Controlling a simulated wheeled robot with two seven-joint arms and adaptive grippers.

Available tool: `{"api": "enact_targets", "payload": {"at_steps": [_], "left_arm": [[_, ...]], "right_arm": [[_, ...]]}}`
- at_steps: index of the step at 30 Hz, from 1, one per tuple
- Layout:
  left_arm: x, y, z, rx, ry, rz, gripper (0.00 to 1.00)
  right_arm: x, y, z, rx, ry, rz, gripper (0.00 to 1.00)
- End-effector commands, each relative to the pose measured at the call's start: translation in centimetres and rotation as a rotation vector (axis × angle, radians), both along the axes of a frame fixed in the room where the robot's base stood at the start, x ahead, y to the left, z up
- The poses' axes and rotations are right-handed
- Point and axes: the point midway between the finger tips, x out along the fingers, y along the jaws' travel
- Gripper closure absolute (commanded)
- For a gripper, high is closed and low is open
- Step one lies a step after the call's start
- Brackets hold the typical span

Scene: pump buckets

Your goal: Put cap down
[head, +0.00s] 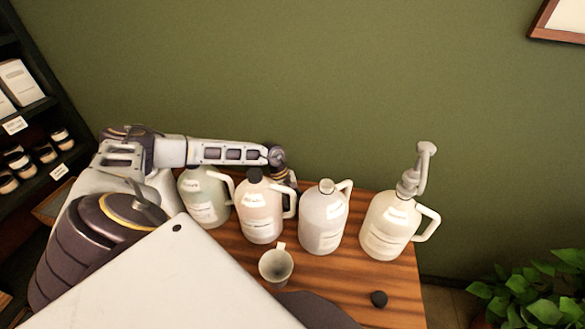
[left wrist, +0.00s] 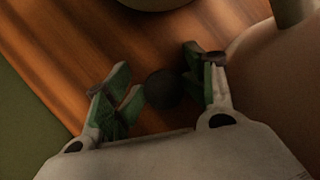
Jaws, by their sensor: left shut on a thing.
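My left gripper (left wrist: 162,90) is shut on a dark round cap (left wrist: 164,90), which sits between its green-padded fingers above the wooden table. In the head view my left arm reaches in from the left behind the jugs, and its fingers are mostly hidden there. Another dark cap (head: 378,298) lies on the table near the front right. The third jug (head: 323,220) has an open neck without a cap. The second jug (head: 260,212) wears a dark cap. My right gripper is not in view.
A pale green jug (head: 205,198) stands at the left and a jug with a pump (head: 388,228) at the right. A mug (head: 276,267) stands in front of the jugs. The wooden table (head: 345,274) has bare room at the front right. A green wall is behind.

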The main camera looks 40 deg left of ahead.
Motion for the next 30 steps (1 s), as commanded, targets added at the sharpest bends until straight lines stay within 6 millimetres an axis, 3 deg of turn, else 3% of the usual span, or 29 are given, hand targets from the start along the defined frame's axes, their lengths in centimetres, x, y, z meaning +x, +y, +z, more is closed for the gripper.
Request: {"api": "enact_targets", "payload": {"at_steps": [8, 30], "left_arm": [[-0.6, 0.1, 0.8, 0.004, 0.016, -0.002, 0.54], [-0.4, 4.0, 10.7, 0.002, 0.003, 0.000, 0.54]], "right_arm": [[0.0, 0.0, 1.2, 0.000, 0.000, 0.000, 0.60], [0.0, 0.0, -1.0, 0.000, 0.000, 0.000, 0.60]]}}
